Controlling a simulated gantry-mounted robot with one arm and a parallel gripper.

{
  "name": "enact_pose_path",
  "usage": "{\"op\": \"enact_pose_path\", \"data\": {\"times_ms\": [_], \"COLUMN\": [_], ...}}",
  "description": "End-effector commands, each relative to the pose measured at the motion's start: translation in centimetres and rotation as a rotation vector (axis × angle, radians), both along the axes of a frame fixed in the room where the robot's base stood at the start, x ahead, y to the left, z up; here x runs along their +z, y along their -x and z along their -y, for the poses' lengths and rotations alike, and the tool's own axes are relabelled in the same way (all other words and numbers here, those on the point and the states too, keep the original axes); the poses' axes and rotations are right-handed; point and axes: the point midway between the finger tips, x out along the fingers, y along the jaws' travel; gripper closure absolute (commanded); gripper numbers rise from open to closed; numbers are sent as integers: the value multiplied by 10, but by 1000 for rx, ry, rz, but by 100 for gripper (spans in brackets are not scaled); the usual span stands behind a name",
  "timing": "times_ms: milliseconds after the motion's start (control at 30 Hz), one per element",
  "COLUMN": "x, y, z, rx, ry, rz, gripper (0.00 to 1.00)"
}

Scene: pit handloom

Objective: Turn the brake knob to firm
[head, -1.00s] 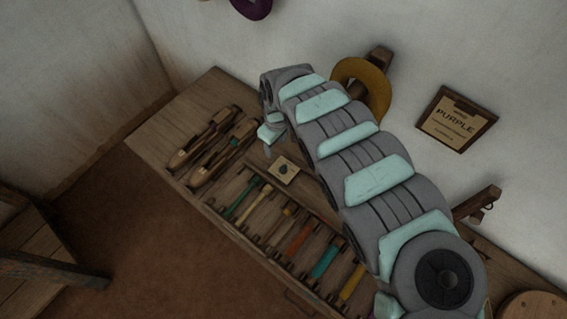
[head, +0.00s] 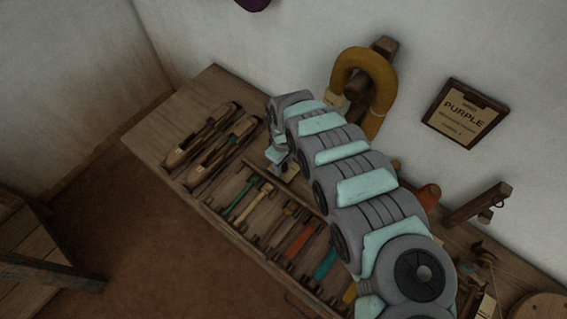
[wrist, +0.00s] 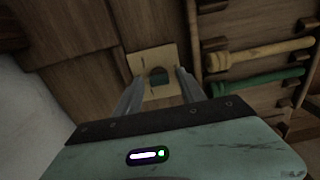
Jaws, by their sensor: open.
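The brake knob (wrist: 157,77) is a small dark greenish knob on a pale square plate (wrist: 152,57) set in the wooden bench. In the wrist view it shows between the tips of my gripper (wrist: 159,84). The two fingers are apart, one on each side of the knob. I cannot tell whether they touch it or are still above it. In the head view my gripper (head: 281,164) is over the plate's place on the bench, and the knob is hidden there. Any marks on the plate are too small to read.
Two wooden shuttles (head: 202,138) lie to the left on the bench. A rack of coloured bobbins (head: 297,243) is close by; a green bobbin (wrist: 258,85) shows at right in the wrist view. A mustard skein (head: 363,62) hangs on the wall behind my arm.

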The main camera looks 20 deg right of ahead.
Motion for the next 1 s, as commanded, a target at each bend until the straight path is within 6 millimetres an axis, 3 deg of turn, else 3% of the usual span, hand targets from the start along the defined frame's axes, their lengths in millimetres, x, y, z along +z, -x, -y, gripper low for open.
{"op": "enact_pose_path", "data": {"times_ms": [200, 767, 1000], "x": [0, 0, 1], "y": [0, 0, 0], "z": [0, 0, 0], "rx": [0, -1, -1], "ry": [0, 0, 0], "rz": [0, 0, 0], "gripper": [54, 99, 100]}}
